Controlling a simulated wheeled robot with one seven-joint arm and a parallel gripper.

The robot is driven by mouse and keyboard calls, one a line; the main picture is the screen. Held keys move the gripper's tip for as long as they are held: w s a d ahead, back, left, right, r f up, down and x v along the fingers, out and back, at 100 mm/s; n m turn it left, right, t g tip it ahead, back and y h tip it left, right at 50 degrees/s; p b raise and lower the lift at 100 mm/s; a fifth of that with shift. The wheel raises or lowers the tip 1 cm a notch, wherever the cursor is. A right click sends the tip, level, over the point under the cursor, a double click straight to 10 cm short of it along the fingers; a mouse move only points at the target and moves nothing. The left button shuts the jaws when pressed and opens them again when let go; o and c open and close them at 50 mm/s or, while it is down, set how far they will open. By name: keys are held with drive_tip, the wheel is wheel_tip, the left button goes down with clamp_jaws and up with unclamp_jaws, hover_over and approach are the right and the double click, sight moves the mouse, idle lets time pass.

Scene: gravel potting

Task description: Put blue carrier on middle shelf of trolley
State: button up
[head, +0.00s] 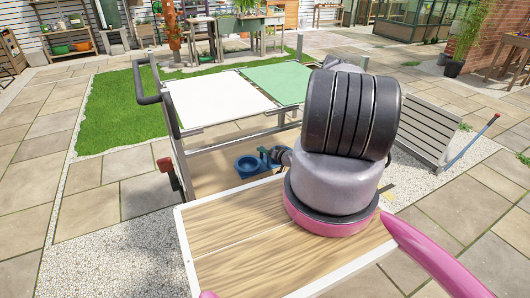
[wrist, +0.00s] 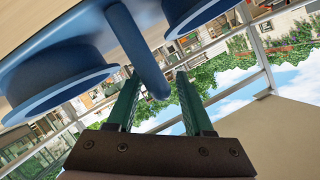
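The blue carrier (head: 249,166) is on a lower wooden shelf of the trolley, under the level of its top, in the head view. In the wrist view, the carrier (wrist: 50,75) fills the upper left with round blue cups against a tan board. Its handle (wrist: 152,60) comes down between the green fingers of my gripper (wrist: 154,85). The fingers are apart, with a narrow gap at the handle's sides. In the head view my gripper (head: 268,154) is at the carrier's right side, partly hidden by my arm. The trolley top holds a white panel (head: 215,98) and a green panel (head: 278,83).
The trolley's posts and rails stand close around my arm. A wooden surface with a white rim (head: 184,245) is in front. A grey slatted piece (head: 422,125) stands at right. Paving (head: 110,170) is open at left.

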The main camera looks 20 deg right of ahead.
drive_tip(key=shift+r, duration=0.15)
drive_tip(key=v, duration=1.2)
